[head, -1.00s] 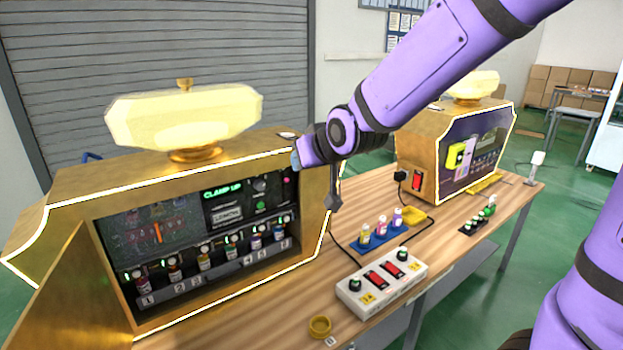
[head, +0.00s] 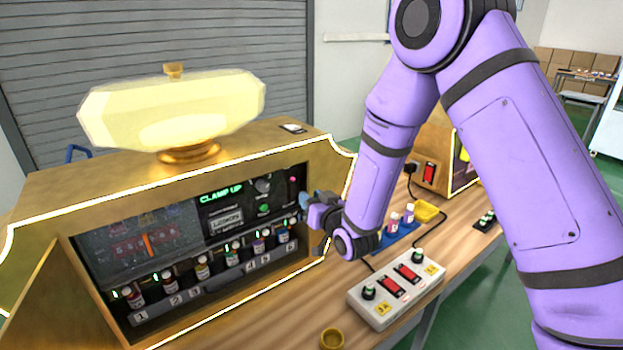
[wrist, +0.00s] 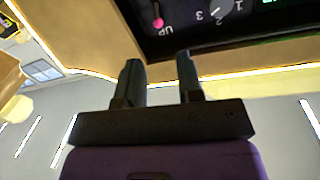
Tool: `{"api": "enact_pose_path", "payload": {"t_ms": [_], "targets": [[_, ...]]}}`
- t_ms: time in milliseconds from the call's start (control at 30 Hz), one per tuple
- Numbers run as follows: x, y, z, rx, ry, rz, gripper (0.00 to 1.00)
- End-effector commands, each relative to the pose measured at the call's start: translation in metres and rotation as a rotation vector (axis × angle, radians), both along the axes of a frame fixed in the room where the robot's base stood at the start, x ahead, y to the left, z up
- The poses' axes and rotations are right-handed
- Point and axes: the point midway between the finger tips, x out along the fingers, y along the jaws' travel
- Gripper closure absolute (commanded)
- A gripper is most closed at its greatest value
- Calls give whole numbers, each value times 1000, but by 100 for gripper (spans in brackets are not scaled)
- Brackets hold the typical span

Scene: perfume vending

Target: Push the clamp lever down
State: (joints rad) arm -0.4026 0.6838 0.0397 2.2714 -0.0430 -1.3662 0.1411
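The clamp lever has a pink-red ball knob; in the head view the knob (head: 293,180) is small, at the right end of the dark panel. In the wrist view the knob (wrist: 158,22) shows at the top on a thin rod, beside an upside-down "UP" label. The green display (head: 221,193) reads "CLAMP UP". My gripper (head: 304,199) is at the machine's right front edge, close to the panel. In the wrist view its two fingers (wrist: 158,62) are apart with nothing between them, pointing toward the knob. A gap seems to remain between the fingertips and the knob.
The gold machine (head: 322,160) frames the panel, with several small bottles (head: 202,268) in its lower row. A white switch box (head: 375,318), a blue bottle tray (head: 388,240) and a gold cup (head: 331,340) are on the wooden table. A numbered dial (wrist: 222,14) is near the lever.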

Motion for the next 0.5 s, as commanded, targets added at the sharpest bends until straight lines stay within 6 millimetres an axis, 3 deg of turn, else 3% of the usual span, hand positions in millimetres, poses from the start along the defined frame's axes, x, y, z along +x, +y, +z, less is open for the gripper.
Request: {"api": "enact_pose_path", "payload": {"t_ms": [233, 500], "targets": [[7, 9, -6, 13, -16, 8, 66], [47, 30, -5, 13, -15, 8, 66]]}}
